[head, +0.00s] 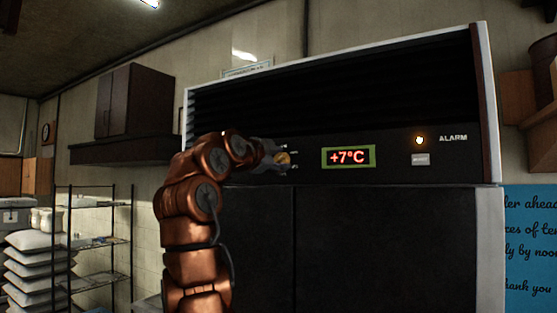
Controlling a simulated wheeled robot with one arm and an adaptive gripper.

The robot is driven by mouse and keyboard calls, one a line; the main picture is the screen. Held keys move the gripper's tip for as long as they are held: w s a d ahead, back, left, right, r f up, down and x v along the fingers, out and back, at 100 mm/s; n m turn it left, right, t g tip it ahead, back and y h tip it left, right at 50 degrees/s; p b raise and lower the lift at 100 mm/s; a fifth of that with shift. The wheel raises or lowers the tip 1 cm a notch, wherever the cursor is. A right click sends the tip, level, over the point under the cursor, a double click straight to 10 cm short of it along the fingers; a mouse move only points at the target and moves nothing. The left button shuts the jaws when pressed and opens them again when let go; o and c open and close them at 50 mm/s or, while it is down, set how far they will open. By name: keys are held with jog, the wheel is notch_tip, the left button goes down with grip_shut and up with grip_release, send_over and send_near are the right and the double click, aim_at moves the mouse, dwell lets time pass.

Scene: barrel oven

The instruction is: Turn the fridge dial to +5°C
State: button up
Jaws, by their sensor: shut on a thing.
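The fridge (395,245) stands in front of me, with a black control strip below a louvred top. The dial (283,158) is a small yellowish knob at the left of this strip. My gripper (284,158) reaches it from the left and is shut on it, with a finger above and a finger below. The fingers and my arm hide part of the dial, and I cannot read any marks around it. The display (348,157) to the right of the dial reads +7°C in red inside a green frame.
A wire shelf (100,240) and stacked white sacks (35,265) stand at the left. A dark cabinet (133,100) hangs on the wall. A blue notice (530,245) is at the right.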

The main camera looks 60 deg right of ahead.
jog(key=o, duration=1.1)
jog(key=a, duration=1.2)
jog(key=shift+s, duration=0.25)
